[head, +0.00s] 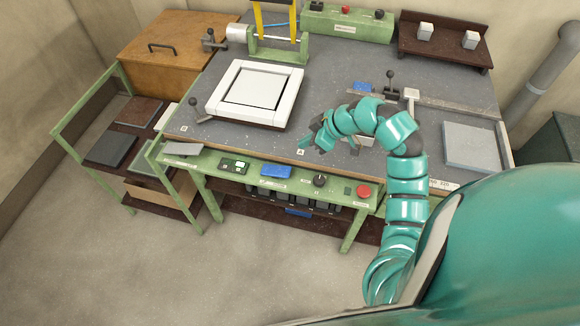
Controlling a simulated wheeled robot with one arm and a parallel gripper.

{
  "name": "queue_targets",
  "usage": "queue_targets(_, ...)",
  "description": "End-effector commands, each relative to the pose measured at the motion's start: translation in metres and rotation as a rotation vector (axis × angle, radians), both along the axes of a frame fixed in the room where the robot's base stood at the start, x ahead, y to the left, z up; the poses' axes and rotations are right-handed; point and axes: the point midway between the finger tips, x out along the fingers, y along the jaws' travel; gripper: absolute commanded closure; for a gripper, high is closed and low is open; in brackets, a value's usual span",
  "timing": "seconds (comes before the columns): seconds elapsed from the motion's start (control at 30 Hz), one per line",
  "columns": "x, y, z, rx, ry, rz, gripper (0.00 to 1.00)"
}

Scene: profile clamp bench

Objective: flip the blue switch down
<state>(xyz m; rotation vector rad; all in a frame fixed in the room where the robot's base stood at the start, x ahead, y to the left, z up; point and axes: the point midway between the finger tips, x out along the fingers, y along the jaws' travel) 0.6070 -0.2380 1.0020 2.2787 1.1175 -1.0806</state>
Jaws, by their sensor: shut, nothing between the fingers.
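A wide blue switch (276,171) sits on the green front panel (215,158) of the bench, between a small dark box with a lit display and a black knob. I cannot tell from here which way it is tipped. My gripper (304,145) is shut and empty. It appears above the bench's front edge, up and to the right of the blue switch and apart from it. Its fingertips are small and partly unclear in this view.
A black knob (320,180) and a red button (364,191) sit right of the switch. A white frame (285,108) lies on the bench behind. A lever with a dark ball (197,103) stands at the left. A small blue block (362,86) lies behind my arm.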

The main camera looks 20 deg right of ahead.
Motion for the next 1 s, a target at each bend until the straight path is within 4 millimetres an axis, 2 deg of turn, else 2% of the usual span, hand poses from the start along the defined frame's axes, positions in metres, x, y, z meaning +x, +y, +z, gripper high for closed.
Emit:
queue_targets(0.17, -0.014, -0.001, -0.011, -0.039, 0.046, 0.056, 1.00)
queue_targets(0.67, -0.011, 0.002, -0.015, -0.042, 0.039, 0.065, 1.00)
queue_targets(1.0, 0.002, 0.023, -0.048, -0.042, 0.040, 0.065, 1.00)
